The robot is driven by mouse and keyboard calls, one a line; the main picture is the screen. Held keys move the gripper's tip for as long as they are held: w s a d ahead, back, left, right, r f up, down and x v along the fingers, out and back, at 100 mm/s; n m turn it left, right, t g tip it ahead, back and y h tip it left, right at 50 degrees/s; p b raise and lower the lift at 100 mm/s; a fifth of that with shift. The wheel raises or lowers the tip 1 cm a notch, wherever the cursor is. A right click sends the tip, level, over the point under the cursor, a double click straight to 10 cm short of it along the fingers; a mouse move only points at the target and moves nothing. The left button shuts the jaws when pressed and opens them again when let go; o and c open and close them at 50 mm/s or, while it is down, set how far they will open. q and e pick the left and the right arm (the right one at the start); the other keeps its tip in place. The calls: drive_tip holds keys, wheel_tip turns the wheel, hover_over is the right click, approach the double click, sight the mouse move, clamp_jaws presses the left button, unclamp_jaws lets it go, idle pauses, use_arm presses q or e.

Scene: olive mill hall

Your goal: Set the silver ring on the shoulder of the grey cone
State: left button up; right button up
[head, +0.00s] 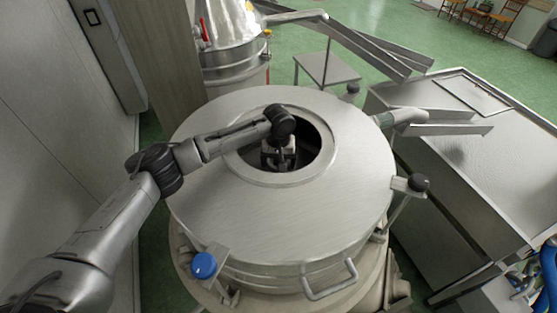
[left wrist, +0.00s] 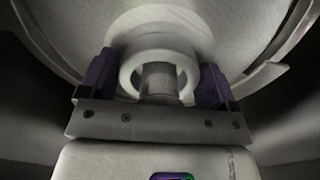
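The silver ring (left wrist: 128,78) shows pale in the left wrist view, between my left gripper's two dark purple fingers (left wrist: 160,82). Both fingers appear to press on its sides. A short grey post (left wrist: 160,80) stands inside the ring, so the ring is around it. A broader pale rounded body (left wrist: 160,22), seemingly the grey cone, lies right behind the ring. I cannot tell whether the ring touches it. In the head view my left gripper (head: 280,162) reaches down into the vessel's round opening; ring and cone are not clear there. My right gripper is not in view.
The steel vessel lid (head: 230,215) surrounds the opening, whose rim (head: 328,165) is close around my left gripper. A steel trough (head: 480,150) is at right.

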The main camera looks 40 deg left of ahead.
use_arm(q)
drive_tip(key=shift+o, duration=1.4)
wheel_tip(320, 180, up, 13)
drive_tip(key=b, duration=0.4)
drive_tip(key=shift+r, duration=0.45)
